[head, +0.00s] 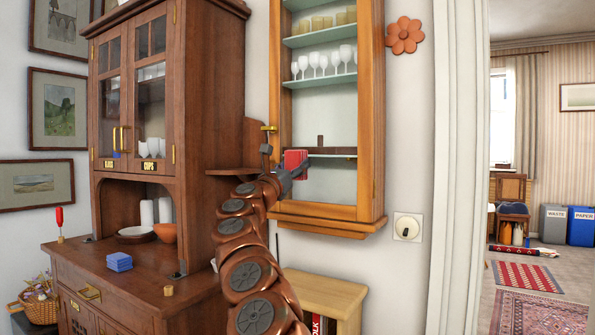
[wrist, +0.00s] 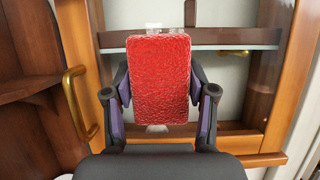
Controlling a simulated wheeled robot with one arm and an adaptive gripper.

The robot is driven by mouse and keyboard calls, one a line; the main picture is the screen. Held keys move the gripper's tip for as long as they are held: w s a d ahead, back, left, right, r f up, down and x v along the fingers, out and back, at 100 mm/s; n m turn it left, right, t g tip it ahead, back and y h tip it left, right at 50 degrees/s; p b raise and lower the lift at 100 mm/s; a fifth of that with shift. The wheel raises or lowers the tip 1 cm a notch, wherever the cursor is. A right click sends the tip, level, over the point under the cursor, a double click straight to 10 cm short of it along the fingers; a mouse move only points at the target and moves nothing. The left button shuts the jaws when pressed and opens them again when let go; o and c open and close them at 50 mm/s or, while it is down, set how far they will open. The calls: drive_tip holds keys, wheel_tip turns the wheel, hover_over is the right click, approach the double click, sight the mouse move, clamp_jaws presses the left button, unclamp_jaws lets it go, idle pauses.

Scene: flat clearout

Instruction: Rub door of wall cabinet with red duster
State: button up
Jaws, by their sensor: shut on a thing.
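My gripper (head: 287,172) is shut on the red duster (head: 296,160), a block with a rough red face. In the wrist view the duster (wrist: 160,78) stands upright between the two fingers of the gripper (wrist: 160,92). The wall cabinet (head: 372,110) has an orange wood frame and a glazed door (head: 318,115) with a brass handle (wrist: 75,105) on its left side. The duster is in front of the lower left part of the door. I cannot tell whether it touches the glass. My gripper hides part of the door's lower left.
A small wooden stand (head: 325,295) is below the cabinet. Glasses (head: 325,62) stand on the cabinet shelves. A doorway opens at right.

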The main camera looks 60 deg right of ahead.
drive_tip(key=shift+s+a+b, duration=0.1)
drive_tip(key=shift+a+b, duration=1)
drive_tip(key=shift+a, duration=0.65)
drive_tip(key=shift+s+a, duration=0.1)
drive_tip(key=shift+a, duration=0.3)
drive_tip(key=shift+a, duration=0.1)
drive_tip(key=shift+a+b, duration=0.75)
drive_tip(key=shift+a, duration=0.7)
